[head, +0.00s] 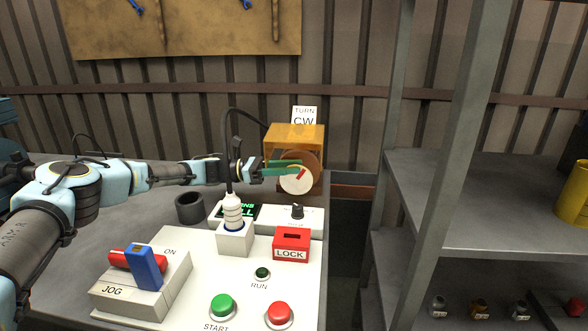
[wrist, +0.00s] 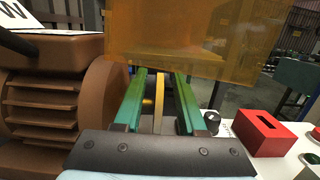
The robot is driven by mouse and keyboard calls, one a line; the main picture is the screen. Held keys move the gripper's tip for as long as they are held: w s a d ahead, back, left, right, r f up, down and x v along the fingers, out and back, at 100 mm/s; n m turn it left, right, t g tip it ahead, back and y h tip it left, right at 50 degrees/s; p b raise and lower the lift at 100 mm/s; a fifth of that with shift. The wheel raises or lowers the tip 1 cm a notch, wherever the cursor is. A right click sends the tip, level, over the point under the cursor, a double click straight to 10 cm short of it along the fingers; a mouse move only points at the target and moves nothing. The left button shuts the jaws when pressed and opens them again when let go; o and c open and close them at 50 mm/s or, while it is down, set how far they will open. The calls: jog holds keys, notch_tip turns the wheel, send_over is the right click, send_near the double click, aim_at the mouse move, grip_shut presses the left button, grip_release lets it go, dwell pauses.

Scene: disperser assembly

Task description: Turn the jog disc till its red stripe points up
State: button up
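The jog disc (head: 293,185) is a pale round disc on the front of the brown motor. Its red stripe (head: 301,174) points up and to the right. My gripper (head: 299,167) reaches in from the left, with its green fingers at the upper part of the disc. In the wrist view, the disc shows edge-on as a thin yellowish rim (wrist: 159,103) between the two green fingers. The fingers stand apart, with a gap on each side of the rim, so my gripper (wrist: 159,85) is open around it.
An orange see-through guard (head: 292,138) hangs over the motor, close above the fingers. A "TURN CW" sign (head: 304,117) stands behind. The control panel has a red LOCK block (head: 291,244), a black knob (head: 297,211) and a white ribbed post (head: 233,212).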

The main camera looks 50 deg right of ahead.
jog(key=b+v, duration=0.3)
jog(key=v, duration=0.6)
jog(key=shift+w, duration=0.3)
jog(key=shift+a+f, duration=0.15)
